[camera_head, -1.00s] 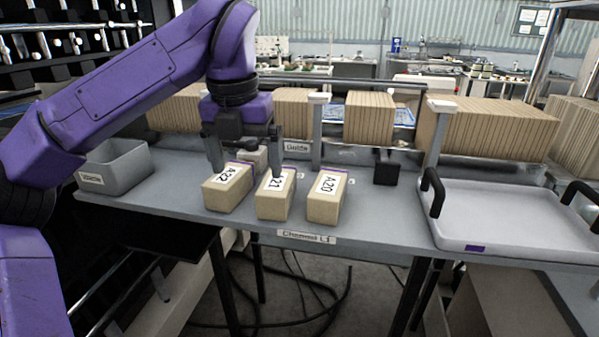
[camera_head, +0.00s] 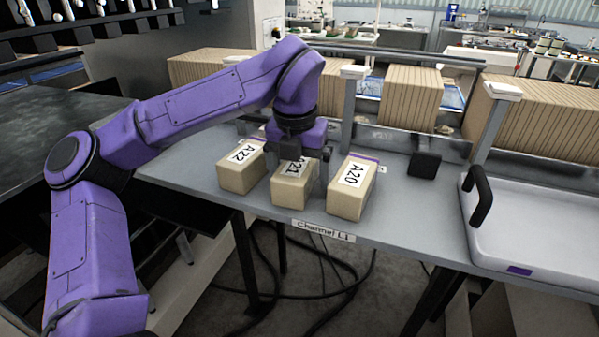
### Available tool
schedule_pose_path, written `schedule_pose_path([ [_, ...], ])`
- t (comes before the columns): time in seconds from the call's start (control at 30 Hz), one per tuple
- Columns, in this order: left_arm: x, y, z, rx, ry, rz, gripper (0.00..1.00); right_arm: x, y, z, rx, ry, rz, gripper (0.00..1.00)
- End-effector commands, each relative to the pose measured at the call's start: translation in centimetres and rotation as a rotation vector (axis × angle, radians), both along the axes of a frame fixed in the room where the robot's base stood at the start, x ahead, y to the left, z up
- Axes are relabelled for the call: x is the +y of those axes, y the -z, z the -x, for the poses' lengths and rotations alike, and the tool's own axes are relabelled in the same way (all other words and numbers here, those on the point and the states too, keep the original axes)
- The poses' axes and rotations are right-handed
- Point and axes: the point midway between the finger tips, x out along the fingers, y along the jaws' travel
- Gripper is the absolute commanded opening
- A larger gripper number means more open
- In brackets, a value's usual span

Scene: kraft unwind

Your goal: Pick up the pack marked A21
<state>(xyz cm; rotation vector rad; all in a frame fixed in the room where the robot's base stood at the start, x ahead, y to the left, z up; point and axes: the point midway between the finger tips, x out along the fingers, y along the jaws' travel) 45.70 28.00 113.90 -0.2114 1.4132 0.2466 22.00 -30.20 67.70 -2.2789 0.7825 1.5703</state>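The pack marked A21 (camera_head: 292,190) is a tan box with a white label on top. It stands on the grey table between pack A22 (camera_head: 238,178) on its left and pack A20 (camera_head: 349,198) on its right. My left gripper (camera_head: 297,163) is down over A21 from behind and covers part of its label. One finger shows at A21's right side, in the gap before A20. The other finger is mostly hidden between A22 and A21. I cannot tell whether the fingers touch A21. My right gripper is not in view.
A sign reading Channel L1 (camera_head: 323,230) is on the table's front edge. A black block (camera_head: 424,164) and a light tray (camera_head: 540,235) with a black handle are to the right. Posts and rows of striped brown packs (camera_head: 411,95) stand behind.

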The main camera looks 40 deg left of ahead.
Motion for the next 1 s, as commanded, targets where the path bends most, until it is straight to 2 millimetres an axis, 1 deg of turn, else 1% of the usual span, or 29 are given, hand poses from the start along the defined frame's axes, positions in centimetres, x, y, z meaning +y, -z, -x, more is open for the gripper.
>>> schedule_pose_path([
  [0.2, 0.1, 0.2, 0.0, -0.002, -0.002, 0.001, 0.94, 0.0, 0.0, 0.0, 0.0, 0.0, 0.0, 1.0],
  [0.23, 0.1, 0.2, 0.0, -0.002, -0.002, 0.001, 0.9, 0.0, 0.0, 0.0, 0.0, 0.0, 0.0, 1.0],
  [0.27, 0.1, 0.2, 0.0, -0.002, -0.002, 0.001, 0.81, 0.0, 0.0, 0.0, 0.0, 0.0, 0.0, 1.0],
  [0.3, 0.1, 0.2, 0.0, -0.002, -0.002, 0.001, 0.68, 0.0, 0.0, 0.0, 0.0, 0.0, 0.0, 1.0],
  [0.37, 0.1, 0.2, 0.0, -0.002, -0.002, 0.001, 0.48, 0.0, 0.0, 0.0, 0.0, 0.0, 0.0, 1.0],
  [0.4, 0.1, 0.2, 0.0, -0.002, -0.002, 0.001, 0.35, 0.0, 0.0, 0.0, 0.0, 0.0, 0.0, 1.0],
  [0.43, 0.1, 0.2, 0.0, -0.002, -0.002, 0.001, 0.29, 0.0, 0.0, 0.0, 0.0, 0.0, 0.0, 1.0],
  [0.67, 0.1, 0.1, 0.0, -0.002, -0.002, 0.001, 0.29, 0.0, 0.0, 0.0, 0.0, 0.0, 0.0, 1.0],
  [0.77, 0.0, -0.3, 0.0, -0.004, -0.001, -0.001, 0.29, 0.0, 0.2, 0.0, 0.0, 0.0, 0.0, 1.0],
  [0.87, 0.0, -1.5, 0.0, -0.008, -0.002, 0.0, 0.29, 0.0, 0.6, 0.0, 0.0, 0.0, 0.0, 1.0],
  [0.93, 0.0, -3.2, 0.0, -0.011, -0.003, -0.001, 0.29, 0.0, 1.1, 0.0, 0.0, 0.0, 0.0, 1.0],
  [1.0, -1.6, -4.9, 0.8, -0.01, 0.001, -0.003, 0.29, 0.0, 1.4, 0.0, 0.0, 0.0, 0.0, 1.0],
])
